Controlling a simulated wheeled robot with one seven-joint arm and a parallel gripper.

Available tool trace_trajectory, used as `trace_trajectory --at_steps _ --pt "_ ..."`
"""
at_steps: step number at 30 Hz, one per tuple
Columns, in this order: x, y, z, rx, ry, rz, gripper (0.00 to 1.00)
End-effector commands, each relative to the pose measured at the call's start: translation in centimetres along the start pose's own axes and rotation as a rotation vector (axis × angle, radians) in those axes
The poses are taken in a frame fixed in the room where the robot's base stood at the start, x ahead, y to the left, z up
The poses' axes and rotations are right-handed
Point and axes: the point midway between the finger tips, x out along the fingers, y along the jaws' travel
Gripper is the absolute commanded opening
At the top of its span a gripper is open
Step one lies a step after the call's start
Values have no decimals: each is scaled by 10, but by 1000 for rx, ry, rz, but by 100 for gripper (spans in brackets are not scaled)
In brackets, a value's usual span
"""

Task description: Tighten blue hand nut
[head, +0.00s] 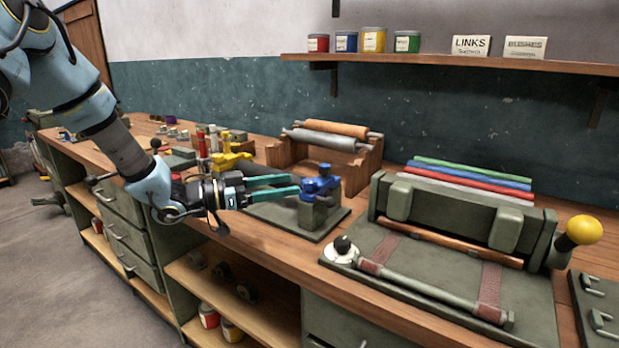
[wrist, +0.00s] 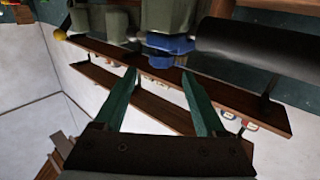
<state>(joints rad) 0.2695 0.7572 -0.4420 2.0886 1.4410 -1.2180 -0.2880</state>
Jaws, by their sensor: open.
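My gripper (head: 297,184) is open and empty, reaching in from the left. Its two teal fingers point at the nut, with the tips just to its left. In the wrist view the blue nut (wrist: 170,44) shows beyond the open fingertips (wrist: 158,74), which do not appear closed around it. Whether a fingertip touches it is unclear.
A yellow hand knob fixture (head: 230,150) stands behind my gripper. A wooden roller stand (head: 330,150) is behind the nut. A green press with a yellow ball handle (head: 584,230) fills the right of the bench. A wall shelf (head: 450,62) holds paint cans.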

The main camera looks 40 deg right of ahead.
Motion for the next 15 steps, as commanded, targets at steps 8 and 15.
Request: trace_trajectory --at_steps 8,15 --pt "47 0 -2 0 -1 1 73" --pt "63 0 0 1 -1 -2 73"
